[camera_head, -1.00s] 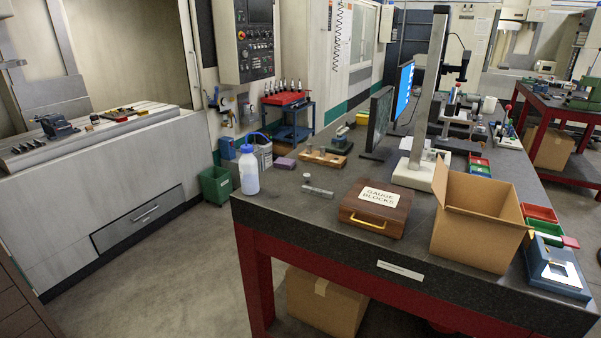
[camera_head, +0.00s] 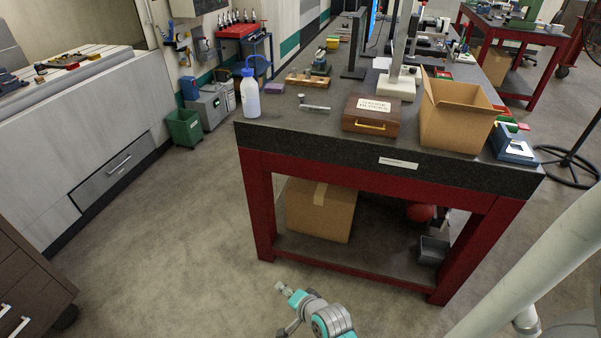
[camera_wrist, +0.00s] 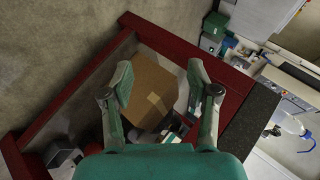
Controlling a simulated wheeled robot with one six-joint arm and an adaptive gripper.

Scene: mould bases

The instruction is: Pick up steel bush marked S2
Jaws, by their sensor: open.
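No mark S2 can be read in any view. A small round grey metal piece (camera_head: 301,98) stands on the dark bench top in the head view, by a flat metal bar (camera_head: 316,109); I cannot tell whether it is the steel bush. My gripper (camera_wrist: 160,76) is open and empty in the wrist view, its two fingers spread apart. Beyond the fingers is a cardboard box (camera_wrist: 150,92) on the bench's lower shelf. In the head view my teal and grey arm is low in front of the bench, well away from the metal piece.
The red-framed bench (camera_head: 340,150) bears a wooden gauge block case (camera_head: 371,114), an open carton (camera_head: 455,115), a white bottle (camera_head: 250,96) and a wooden holder (camera_head: 305,80). A green bin (camera_head: 184,128) stands on the floor at left. The floor before the bench is clear.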

